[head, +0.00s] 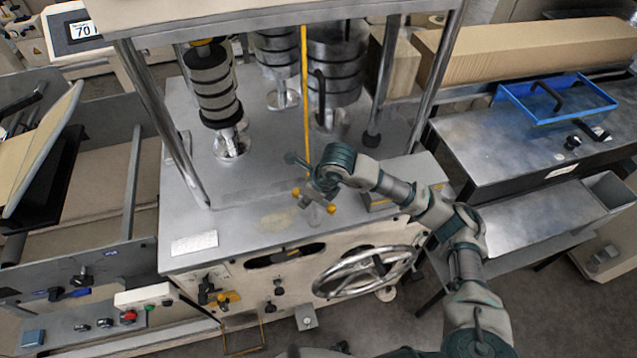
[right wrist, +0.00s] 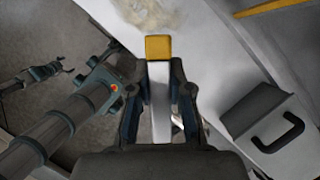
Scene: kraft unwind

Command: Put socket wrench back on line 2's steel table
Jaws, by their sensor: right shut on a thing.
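My right gripper (head: 315,192) hangs over the front edge of the steel machine top and is shut on a pale metal bar with a yellow end, apparently the socket wrench (right wrist: 158,90). In the right wrist view the bar lies between the two dark fingers (right wrist: 158,110), with its yellow end pointing away. The fingers hide part of it. Two yellow spots show at the gripper in the head view. A steel table (head: 480,140) stands at the right. I cannot tell which table is line 2's. A small part that may be my left gripper shows at the left of the right wrist view.
A blue tray (head: 560,112) with a black handle stands on the right table. Rollers (head: 210,85), a yellow rod (head: 305,90) and steel posts rise from the machine top. A handwheel (head: 368,271) is on its front. Bare top lies left of my gripper.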

